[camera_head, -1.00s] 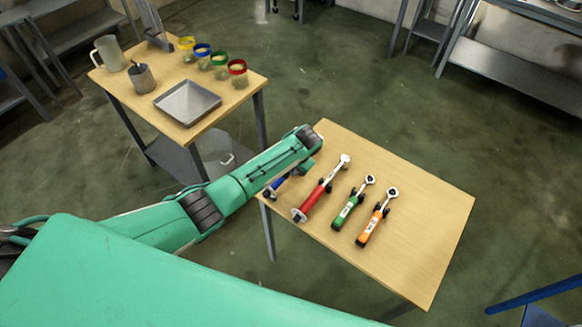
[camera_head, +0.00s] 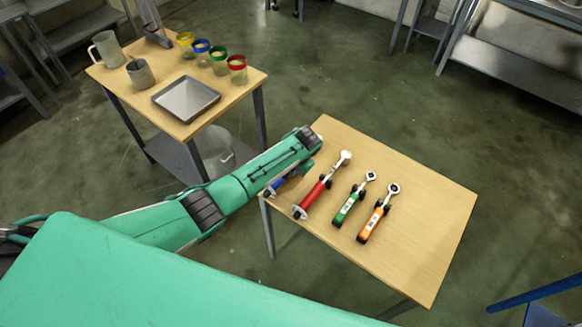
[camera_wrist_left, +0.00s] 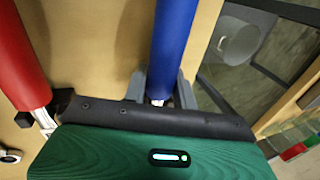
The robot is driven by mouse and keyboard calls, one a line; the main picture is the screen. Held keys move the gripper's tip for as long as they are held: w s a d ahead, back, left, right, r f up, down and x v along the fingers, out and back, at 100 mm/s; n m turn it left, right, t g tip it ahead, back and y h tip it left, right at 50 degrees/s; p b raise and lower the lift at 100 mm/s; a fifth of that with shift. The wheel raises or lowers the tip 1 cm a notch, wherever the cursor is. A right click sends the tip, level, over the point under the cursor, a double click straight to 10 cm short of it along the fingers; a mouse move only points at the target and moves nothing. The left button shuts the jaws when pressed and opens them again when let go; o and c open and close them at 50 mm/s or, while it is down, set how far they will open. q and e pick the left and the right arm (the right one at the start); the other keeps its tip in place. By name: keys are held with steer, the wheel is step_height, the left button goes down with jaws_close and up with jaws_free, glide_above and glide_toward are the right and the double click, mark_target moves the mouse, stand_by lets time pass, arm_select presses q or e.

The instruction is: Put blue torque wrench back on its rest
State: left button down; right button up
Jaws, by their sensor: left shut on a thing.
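The blue torque wrench (camera_head: 276,187) is at the left edge of the right-hand wooden table (camera_head: 420,270), mostly hidden under my left arm. In the left wrist view its blue handle (camera_wrist_left: 175,40) runs up from my left gripper (camera_wrist_left: 161,88). The grey fingers are shut on the wrench, one on each side. The wrist hides its lower end. I cannot tell whether the wrench touches its rest, as the rest is hidden. My right gripper is not in view.
A red wrench (camera_head: 318,192) lies just right of the blue one. Green (camera_head: 350,204) and orange (camera_head: 375,220) wrenches lie farther right. The table's right side is clear. Another table holds a tray (camera_head: 186,100), jars and jugs.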

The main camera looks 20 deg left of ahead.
arm_select(q)
steer(key=shift+f, duration=0.15)
steer(key=c, duration=1.1)
jaws_free()
steer(key=shift+o, duration=0.3)
steer(key=shift+s, duration=0.1)
